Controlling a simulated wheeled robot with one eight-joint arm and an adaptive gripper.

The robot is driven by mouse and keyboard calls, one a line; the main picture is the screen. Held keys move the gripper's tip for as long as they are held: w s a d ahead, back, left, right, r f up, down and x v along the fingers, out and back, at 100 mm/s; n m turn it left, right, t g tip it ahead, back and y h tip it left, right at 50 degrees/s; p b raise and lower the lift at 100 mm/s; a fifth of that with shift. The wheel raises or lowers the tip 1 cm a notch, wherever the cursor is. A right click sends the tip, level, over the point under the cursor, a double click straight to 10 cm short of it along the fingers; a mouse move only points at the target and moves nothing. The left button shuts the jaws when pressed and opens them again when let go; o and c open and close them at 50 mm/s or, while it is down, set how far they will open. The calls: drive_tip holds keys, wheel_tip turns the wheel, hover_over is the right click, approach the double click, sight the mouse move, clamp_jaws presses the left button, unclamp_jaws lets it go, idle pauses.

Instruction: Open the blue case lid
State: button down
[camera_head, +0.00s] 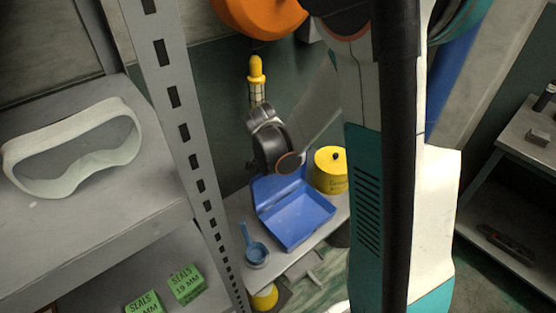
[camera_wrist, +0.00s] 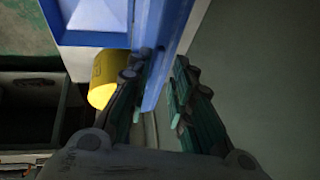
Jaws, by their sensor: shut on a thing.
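The blue case (camera_head: 297,221) stands on the grey shelf in the head view, and its inside shows. Its blue lid (camera_head: 265,189) is raised at the back, standing steeply, with its upper part partly hidden by my wrist. In the wrist view the blue case (camera_wrist: 95,15) is at the top left, and the lid (camera_wrist: 167,42) runs as a narrow blue panel between my fingers. My gripper (camera_wrist: 161,60) is shut on the lid edge. My fingers are mostly hidden in the head view.
A yellow round container (camera_head: 330,172) stands close right of the case and shows in the wrist view (camera_wrist: 103,92). A shelf upright (camera_head: 178,110) stands nearer. A yellow-capped fitting (camera_head: 256,72) is above.

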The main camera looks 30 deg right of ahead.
idle(0.7)
drive_tip(key=c, duration=1.5)
unclamp_jaws()
drive_tip(key=shift+o, duration=0.2)
drive_tip(key=shift+r, duration=0.1)
drive_tip(key=shift+s+a+r+p, duration=0.1)
drive_tip(key=shift+a+r+p, duration=0.15)
drive_tip(key=shift+r+p, duration=0.25)
drive_tip(key=shift+s+a+b, duration=0.15)
drive_tip(key=shift+s+a, duration=0.1)
drive_tip(key=shift+a, duration=1.15)
drive_tip(key=shift+s+a+b, duration=0.2)
drive_tip(key=shift+s+a, duration=0.1)
drive_tip(key=shift+a, duration=1.05)
drive_tip(key=shift+s+a+b, duration=0.15)
drive_tip(key=shift+s+a, duration=0.1)
drive_tip(key=shift+a, duration=1.15)
drive_tip(key=shift+r, duration=0.15)
